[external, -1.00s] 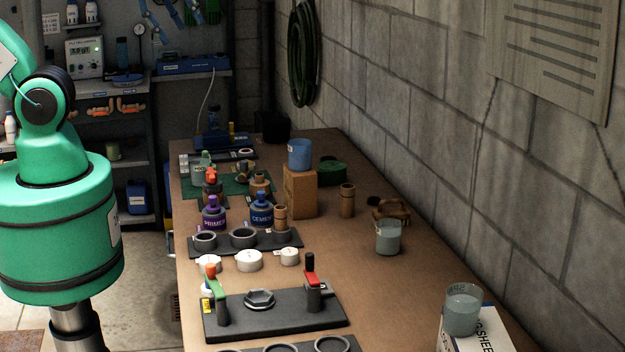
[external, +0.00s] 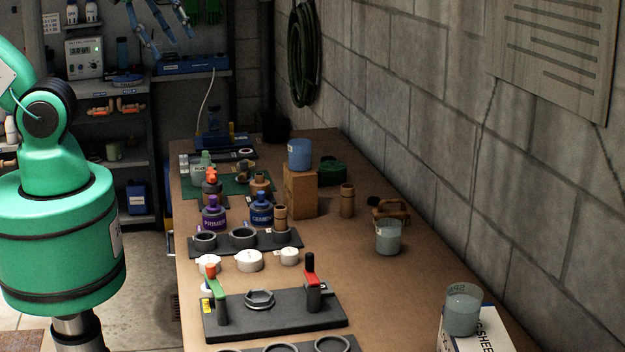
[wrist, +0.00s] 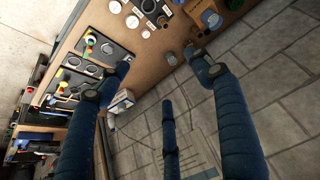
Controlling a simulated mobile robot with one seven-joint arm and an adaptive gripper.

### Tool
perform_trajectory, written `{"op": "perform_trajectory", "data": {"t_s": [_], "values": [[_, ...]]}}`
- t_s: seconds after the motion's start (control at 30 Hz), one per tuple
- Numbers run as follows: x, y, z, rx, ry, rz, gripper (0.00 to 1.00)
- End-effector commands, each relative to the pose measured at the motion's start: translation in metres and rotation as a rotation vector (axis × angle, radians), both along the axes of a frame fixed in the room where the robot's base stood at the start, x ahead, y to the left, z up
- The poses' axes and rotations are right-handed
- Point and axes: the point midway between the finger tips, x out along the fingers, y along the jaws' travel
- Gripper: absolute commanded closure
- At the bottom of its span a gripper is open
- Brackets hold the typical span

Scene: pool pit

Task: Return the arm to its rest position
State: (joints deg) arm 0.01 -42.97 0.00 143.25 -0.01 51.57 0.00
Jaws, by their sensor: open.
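My arm (external: 52,150) stands at the left in the external view, and its upper part runs out of the frame at the top left. My gripper (external: 170,46) hangs into the top of that view, its blue fingers pointing down and well above the bench. In the wrist view my gripper (wrist: 158,60) has its dark blue padded fingers spread apart with nothing between them. The wooden bench (external: 390,302) lies beyond the fingertips there, tilted in the picture. The arm's middle links are out of view.
The bench holds a blue cup on a wooden block (external: 300,190), a purple bottle (external: 214,215), a valve board (external: 275,325) and two grey beakers, one (external: 463,310) on a white box. A block wall (external: 420,110) bounds the right side; shelves (external: 190,82) stand behind.

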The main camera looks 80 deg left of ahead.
Motion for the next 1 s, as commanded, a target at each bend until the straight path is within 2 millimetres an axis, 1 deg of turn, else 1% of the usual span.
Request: {"op": "perform_trajectory", "data": {"t_s": [0.03, 0.2, 0.4, 0.5, 0.7, 1.0], "values": [[0.000, 0.000, -0.016, 0.000, 0.000, 0.000, 0.34], [0.000, 0.000, -0.047, 0.000, 0.000, 0.000, 0.34], [0.000, 0.000, -0.078, 0.000, 0.000, 0.000, 0.34], [0.000, 0.000, -0.088, 0.000, 0.000, 0.000, 0.34], [0.000, 0.000, -0.096, 0.000, 0.000, 0.000, 0.34], [0.000, 0.000, -0.095, 0.000, 0.000, 0.000, 0.34]]}}
